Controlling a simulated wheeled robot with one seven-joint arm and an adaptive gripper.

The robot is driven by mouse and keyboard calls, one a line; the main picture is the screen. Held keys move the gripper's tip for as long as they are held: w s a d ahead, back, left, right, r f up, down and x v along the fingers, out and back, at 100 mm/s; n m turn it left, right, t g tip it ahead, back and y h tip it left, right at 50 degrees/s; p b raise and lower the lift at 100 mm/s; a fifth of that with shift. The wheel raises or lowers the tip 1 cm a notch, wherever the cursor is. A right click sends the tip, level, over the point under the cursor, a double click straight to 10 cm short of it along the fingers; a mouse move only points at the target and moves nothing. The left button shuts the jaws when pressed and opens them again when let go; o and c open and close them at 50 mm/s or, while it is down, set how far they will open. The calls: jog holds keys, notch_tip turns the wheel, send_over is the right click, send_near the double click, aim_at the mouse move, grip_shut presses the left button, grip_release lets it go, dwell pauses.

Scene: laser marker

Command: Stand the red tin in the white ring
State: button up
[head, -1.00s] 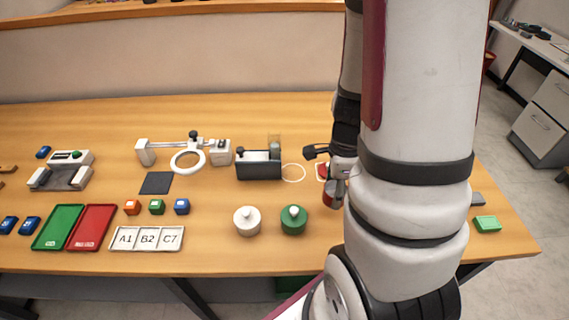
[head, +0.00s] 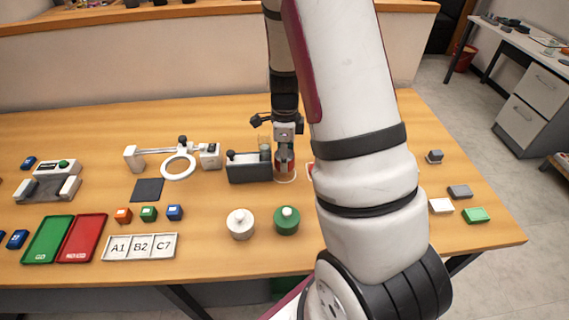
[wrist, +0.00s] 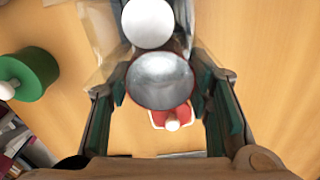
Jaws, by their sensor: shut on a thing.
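The red tin (head: 284,169) is upright in my gripper (head: 285,152), which points straight down. In the wrist view its round silver top (wrist: 160,80) sits between the two fingers (wrist: 165,97). I cannot tell whether the tin's base touches the table.
A dark block (head: 248,168) stands close left of the tin. A green jar (head: 287,221) and a white jar (head: 240,224) stand nearer me.

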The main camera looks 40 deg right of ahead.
jog(key=shift+w+f, duration=0.15)
jog(key=shift+f, duration=1.65)
jog(key=shift+f, duration=0.15)
jog(key=o, duration=1.2)
